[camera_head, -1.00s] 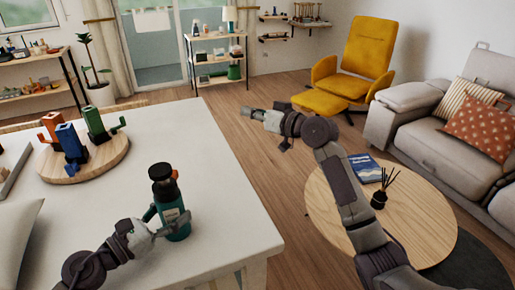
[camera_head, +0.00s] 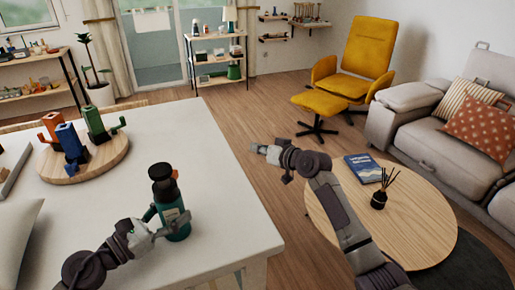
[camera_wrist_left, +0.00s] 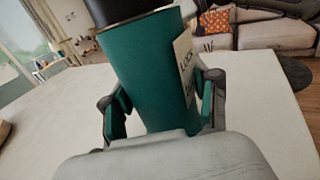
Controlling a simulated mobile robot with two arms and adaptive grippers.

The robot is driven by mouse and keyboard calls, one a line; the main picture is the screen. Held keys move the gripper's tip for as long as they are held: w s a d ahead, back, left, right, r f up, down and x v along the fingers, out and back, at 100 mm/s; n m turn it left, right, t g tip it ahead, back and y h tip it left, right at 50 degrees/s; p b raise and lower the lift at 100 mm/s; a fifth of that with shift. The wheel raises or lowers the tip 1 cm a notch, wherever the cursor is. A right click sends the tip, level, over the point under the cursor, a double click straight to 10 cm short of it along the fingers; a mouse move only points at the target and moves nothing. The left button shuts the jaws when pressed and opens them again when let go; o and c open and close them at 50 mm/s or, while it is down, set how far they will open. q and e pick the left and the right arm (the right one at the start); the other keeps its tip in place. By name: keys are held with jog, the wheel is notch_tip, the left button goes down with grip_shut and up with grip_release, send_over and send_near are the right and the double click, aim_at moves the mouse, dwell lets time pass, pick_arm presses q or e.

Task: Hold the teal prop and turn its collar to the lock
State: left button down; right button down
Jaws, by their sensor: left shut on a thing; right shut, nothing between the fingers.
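The teal prop (camera_head: 175,222) stands upright near the front right part of the white table, with a black collar (camera_head: 162,180) on top and a small orange-red mark at the collar's side. My left gripper (camera_head: 164,222) is shut around its lower body. In the left wrist view the teal body (camera_wrist_left: 150,75) stands between the two fingers, with a pale label (camera_wrist_left: 185,62) on its right side; the collar is mostly cut off at the top. My right gripper (camera_head: 262,149) is shut and empty, out past the table's right edge and apart from the prop.
A round wooden board (camera_head: 92,165) with red, blue and green props stands at the table's left. A cushion (camera_head: 15,238) lies at the left edge. A round coffee table (camera_head: 420,225) with a blue book (camera_head: 363,168) and a reed diffuser (camera_head: 379,198) is at right. The table's middle is clear.

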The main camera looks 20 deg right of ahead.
pick_arm(q)
jog(key=shift+r, duration=0.1)
jog(key=shift+c, duration=1.1)
grip_release()
